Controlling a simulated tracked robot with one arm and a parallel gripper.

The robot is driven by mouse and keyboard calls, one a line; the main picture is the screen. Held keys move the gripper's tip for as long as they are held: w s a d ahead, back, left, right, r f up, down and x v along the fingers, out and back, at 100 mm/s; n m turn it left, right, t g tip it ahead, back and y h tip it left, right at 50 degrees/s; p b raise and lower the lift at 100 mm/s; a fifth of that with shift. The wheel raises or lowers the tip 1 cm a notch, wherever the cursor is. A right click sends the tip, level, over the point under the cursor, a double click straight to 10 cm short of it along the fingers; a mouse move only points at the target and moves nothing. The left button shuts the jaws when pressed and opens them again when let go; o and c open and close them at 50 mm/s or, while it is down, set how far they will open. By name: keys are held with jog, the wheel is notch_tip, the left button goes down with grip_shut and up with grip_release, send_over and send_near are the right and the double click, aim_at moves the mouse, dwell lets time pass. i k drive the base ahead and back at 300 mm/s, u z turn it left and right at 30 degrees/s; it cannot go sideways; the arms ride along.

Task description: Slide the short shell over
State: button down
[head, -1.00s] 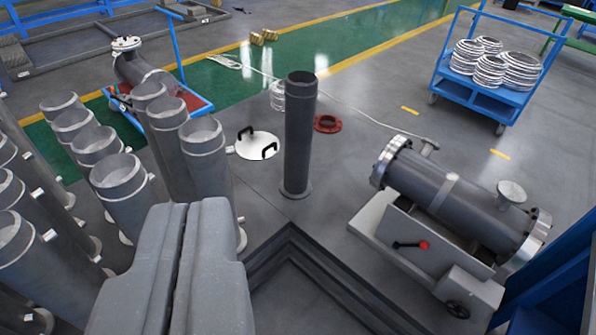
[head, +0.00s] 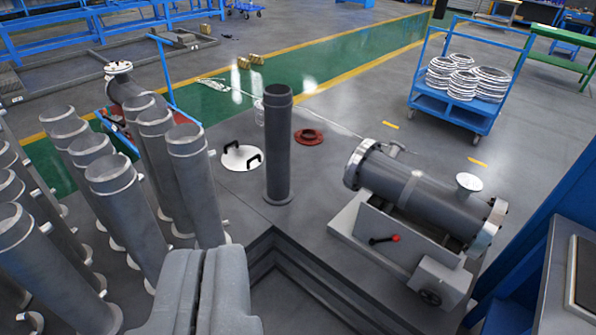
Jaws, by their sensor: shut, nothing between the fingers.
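A short grey shell (head: 278,150), an open-topped tube with a flared foot, stands upright alone on the floor near the middle of the head view. A horizontal flanged shell (head: 425,190) lies on a grey cradle at the right. My gripper (head: 208,262) is at the bottom of the view, its two thick grey fingers shut together with nothing between them. It is in front of the standing shell in the picture and apart from it. I cannot tell which shell the task means.
Several upright grey tubes (head: 125,190) crowd the left. A white disc with black handles (head: 241,158) and a red flange ring (head: 309,137) lie behind the shell. A blue cart (head: 449,108) holds metal rings. A dark stepped edge (head: 272,250) runs in front.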

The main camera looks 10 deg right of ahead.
aim_at(278, 102)
jog(key=i, duration=0.9)
jog(key=u, duration=0.05)
